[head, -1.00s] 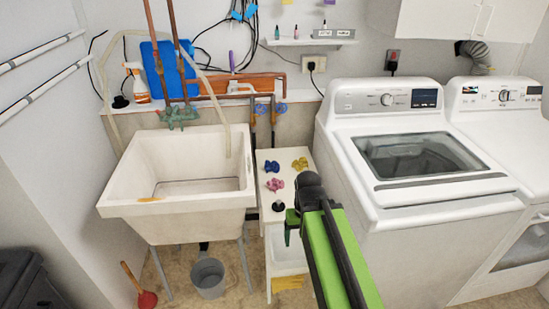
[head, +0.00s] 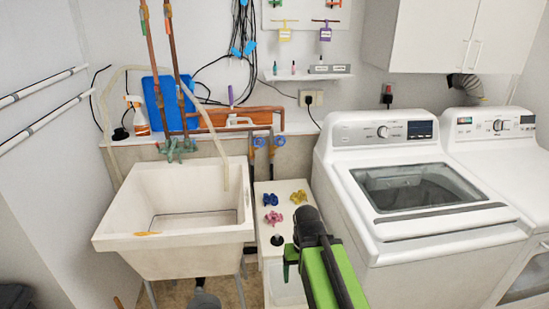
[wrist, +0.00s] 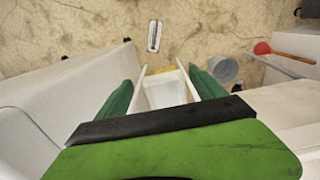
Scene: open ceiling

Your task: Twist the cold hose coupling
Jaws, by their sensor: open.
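Two pipes with blue valve handles, one on the left (head: 258,141) and one on the right (head: 279,140), come down the wall between the sink and the washer in the head view. I cannot make out the cold hose coupling or tell which pipe is the cold one. My gripper (head: 291,262) is in front of the small white cart, well below and nearer than these valves.
A white cart (head: 262,212) holds blue, pink and yellow knobs. A sink (head: 110,238) stands left and a washer (head: 365,245) right, leaving a narrow gap. A red plunger (wrist: 262,48) and a grey bucket (wrist: 224,69) are on the floor.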

